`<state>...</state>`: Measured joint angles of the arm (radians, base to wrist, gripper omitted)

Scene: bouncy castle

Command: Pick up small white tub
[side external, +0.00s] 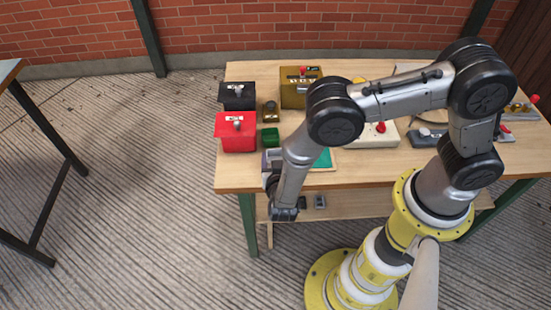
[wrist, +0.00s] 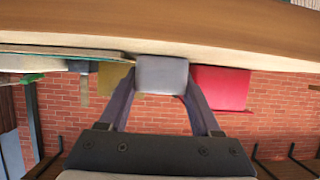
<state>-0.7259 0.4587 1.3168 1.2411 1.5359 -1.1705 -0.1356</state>
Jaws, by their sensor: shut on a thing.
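A small pale grey-white tub (wrist: 161,74) sits between the fingertips of my gripper (wrist: 161,82) in the wrist view. The two dark fingers touch it on its left and right sides, and the gripper is shut on it. In the side view my gripper (side external: 270,182) is at the front left edge of the table, below my forearm. A small greyish shape shows just above it there, but I cannot tell for sure that it is the tub. The tub's far side is hidden.
The wooden table (side external: 232,175) holds a red box (side external: 238,140), a black box (side external: 237,98), a small green block (side external: 270,138), an olive box (side external: 296,93) and a teal panel (side external: 322,159). Small grey items (side external: 320,201) lie on the lower shelf.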

